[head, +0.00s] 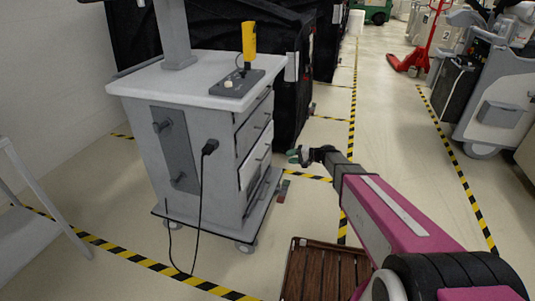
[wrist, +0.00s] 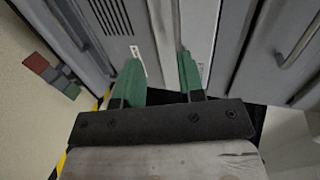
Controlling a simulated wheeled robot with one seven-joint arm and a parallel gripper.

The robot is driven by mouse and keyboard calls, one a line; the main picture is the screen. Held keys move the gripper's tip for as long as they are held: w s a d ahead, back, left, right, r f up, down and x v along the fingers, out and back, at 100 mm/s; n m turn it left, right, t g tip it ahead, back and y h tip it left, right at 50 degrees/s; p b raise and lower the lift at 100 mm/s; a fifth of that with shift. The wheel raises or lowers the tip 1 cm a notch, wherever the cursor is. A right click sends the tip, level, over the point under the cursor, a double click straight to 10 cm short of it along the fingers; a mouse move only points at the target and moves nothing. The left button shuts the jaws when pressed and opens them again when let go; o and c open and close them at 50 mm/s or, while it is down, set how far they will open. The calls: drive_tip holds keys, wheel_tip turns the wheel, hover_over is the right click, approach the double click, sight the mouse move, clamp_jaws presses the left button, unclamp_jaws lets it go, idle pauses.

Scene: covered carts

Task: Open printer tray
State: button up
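A grey cart (head: 180,150) with a light top stands left of centre, its drawer side facing my gripper. Low on that side, a white panel (head: 249,172) shows among the drawers; it may be the printer front, but I cannot pick out the tray. My gripper (head: 295,156) is to the right of this side in the head view. In the wrist view its two green fingers (wrist: 160,70) are apart, with nothing visibly held between them. They point at a white and grey front (wrist: 168,30); I cannot tell whether they touch it.
A drawer handle (wrist: 298,38) is at the right in the wrist view. A yellow hand-held device (head: 249,42) stands on the cart top. A cable hangs down the cart's near side. A red and grey block (head: 283,190) is by the cart base. A brown slatted crate (head: 318,272) stands below my arm.

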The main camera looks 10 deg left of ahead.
sight(267, 152)
drive_tip(key=shift+y, duration=0.7)
drive_tip(key=w+a, duration=0.1)
drive_tip(key=a, duration=0.3)
drive_tip(key=w+a+f, duration=0.1)
drive_tip(key=a, duration=0.8)
drive_tip(key=shift+w+f, duration=0.3)
drive_tip(key=shift+w, duration=0.1)
drive_tip(key=shift+d, duration=0.1)
clamp_jaws()
